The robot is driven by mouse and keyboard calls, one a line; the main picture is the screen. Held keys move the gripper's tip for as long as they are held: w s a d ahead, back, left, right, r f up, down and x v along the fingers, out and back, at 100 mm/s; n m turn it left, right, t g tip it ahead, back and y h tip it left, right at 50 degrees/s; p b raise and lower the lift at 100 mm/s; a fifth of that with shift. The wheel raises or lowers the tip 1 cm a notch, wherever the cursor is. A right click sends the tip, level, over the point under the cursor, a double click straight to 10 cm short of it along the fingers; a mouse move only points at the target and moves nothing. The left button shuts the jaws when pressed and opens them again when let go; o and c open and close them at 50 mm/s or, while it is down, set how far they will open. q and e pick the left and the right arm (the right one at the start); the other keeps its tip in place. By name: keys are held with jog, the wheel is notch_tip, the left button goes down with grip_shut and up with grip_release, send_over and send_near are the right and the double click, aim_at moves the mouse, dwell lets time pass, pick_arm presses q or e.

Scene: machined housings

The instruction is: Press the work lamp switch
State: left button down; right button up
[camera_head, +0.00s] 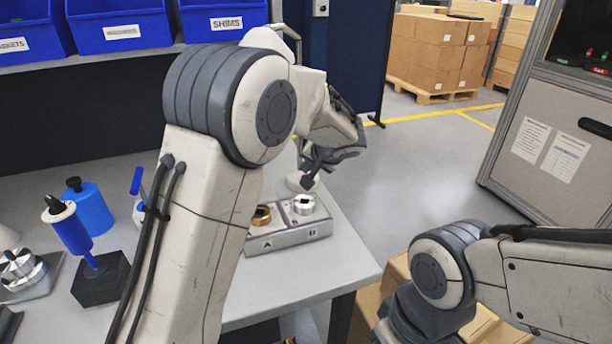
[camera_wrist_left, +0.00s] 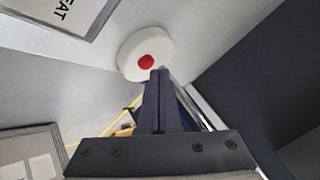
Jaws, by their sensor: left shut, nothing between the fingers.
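The work lamp switch is a round white base (camera_wrist_left: 130,52) with a red button (camera_wrist_left: 146,62) in the left wrist view. In the head view its white base (camera_head: 294,182) shows at the table's far right edge, partly hidden behind my gripper; the red button does not show there. My left gripper (camera_head: 309,182) is shut and empty, pointing down at the switch. In the left wrist view its fingertips (camera_wrist_left: 159,72) appear right beside the red button's lower right edge. I cannot tell whether they touch it. My right gripper is out of view.
A grey fixture (camera_head: 290,233) marked A and B, holding a brass part (camera_head: 261,215) and a silver part (camera_head: 303,204), stands close in front of the switch. Blue bins (camera_head: 118,27) line the shelf behind.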

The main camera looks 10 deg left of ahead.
pick_arm(q)
notch_tip(320, 180, up, 6)
jog(key=p, duration=0.3)
jog(key=shift+p, duration=0.4)
jog(key=s+d+r+m+g+h+p, duration=0.1)
jog(key=s+d+m+g+h+p, duration=0.1)
jog(key=s, duration=1.1)
jog(key=s+d+r+m+g+h+p, duration=0.1)
jog(key=s+d+p, duration=0.3)
jog(key=s, duration=1)
jog(key=s+d+r+m+g+h+p, duration=0.1)
jog(key=s+d+m+g+h+p, duration=0.2)
jog(key=s, duration=1)
jog(key=d+g+h, duration=0.1)
jog(key=d, duration=0.1)
jog(key=shift+s+d, duration=0.15)
jog(key=shift+d, duration=0.2)
jog(key=shift+r, duration=0.1)
